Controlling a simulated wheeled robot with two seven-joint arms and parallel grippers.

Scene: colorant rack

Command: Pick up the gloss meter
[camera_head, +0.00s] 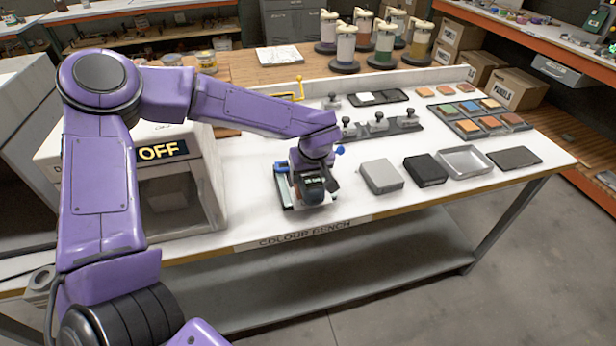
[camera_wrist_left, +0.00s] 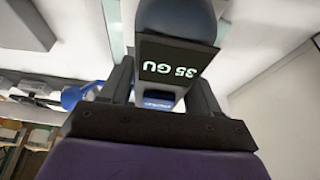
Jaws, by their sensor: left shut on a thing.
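The gloss meter (camera_head: 313,190) is a dark, rounded device at the front middle of the white bench. In the left wrist view the gloss meter (camera_wrist_left: 176,62) shows a display reading "35 GU", upside down. My left gripper (camera_head: 311,174) comes down on it from above. In the wrist view the two dark fingers of my left gripper (camera_wrist_left: 158,92) are on either side of its body, shut on it. The meter is over or on a dark-framed panel (camera_head: 283,186); I cannot tell whether it touches it. My right gripper is not in view.
A grey block (camera_head: 381,176), a black block (camera_head: 426,169), a metal tray (camera_head: 465,162) and a dark flat plate (camera_head: 515,158) line the front right. A light booth (camera_head: 165,150) marked "OFF" stands left. A rack with small knobs (camera_head: 378,124) lies behind.

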